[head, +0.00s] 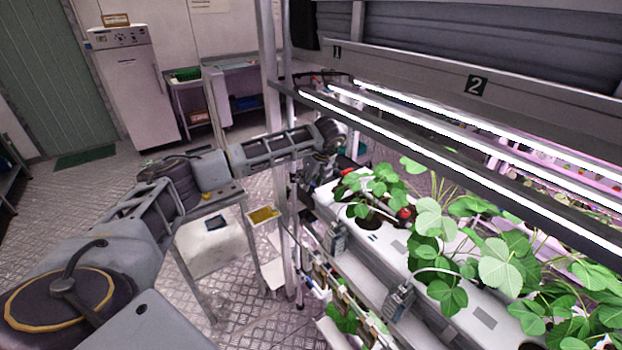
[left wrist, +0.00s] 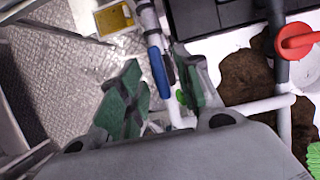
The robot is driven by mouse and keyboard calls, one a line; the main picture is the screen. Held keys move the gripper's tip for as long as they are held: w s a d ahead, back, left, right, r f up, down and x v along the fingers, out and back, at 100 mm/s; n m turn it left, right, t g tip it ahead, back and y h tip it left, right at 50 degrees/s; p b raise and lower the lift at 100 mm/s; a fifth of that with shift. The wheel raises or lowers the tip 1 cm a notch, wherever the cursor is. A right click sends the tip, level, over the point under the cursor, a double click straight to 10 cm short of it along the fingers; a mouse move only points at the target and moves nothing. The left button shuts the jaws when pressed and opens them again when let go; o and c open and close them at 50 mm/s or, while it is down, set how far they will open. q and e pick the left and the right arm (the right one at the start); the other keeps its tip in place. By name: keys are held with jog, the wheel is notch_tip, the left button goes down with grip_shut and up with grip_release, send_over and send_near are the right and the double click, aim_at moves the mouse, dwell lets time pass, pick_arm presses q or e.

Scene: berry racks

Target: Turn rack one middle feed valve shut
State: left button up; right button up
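In the left wrist view a blue valve lever (left wrist: 159,72) lies along a pale pipe, roughly in line with it. My left gripper (left wrist: 157,58) is open, with its green-padded fingers on either side of that pipe and lever; contact cannot be told. A red valve handle (left wrist: 297,42) sits on another pipe to the right, outside the fingers. I cannot tell from the frames which one is the middle feed valve. In the head view my left arm reaches to the end of the rack, and the left gripper (head: 313,180) is small and partly hidden there. My right gripper is not in view.
White planting troughs (head: 465,305) with strawberry plants run to the right, under bright light bars (head: 450,155). A rack post (head: 272,90) stands close to my left forearm. A yellow tray (head: 263,215) is near the rack's end. The metal floor at left is open.

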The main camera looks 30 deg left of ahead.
pick_arm(q)
jog(key=shift+f, duration=0.1)
grip_shut()
